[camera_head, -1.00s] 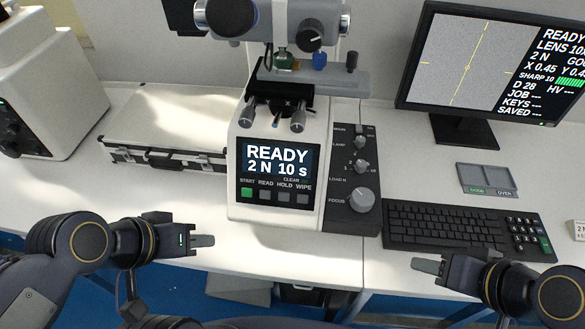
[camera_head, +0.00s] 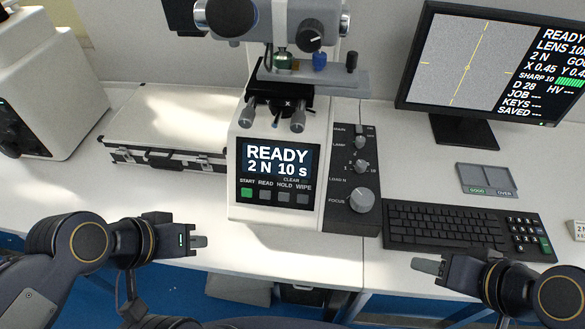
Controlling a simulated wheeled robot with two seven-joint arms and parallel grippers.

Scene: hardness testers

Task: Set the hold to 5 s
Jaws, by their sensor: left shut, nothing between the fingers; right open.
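The hardness tester (camera_head: 240,203) stands in the middle of the table. Its display (camera_head: 277,160) reads READY, 2 N, 10 s. Below it is a row of buttons: a green START button (camera_head: 246,192), then READ (camera_head: 265,194), HOLD (camera_head: 284,196) and WIPE (camera_head: 303,198). My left gripper (camera_head: 203,242) is shut and empty, below and left of the button row, apart from the tester. My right gripper (camera_head: 418,265) is near the table's front edge, below the keyboard, touching nothing; its finger gap is hard to see from here.
A dark knob panel (camera_head: 352,215) adjoins the tester's right side. A keyboard (camera_head: 440,226), a grey GOOD/OVER tray (camera_head: 485,177) and a monitor (camera_head: 470,65) are on the right. A case (camera_head: 165,125) and a white machine (camera_head: 50,90) are on the left. The table front before the tester is clear.

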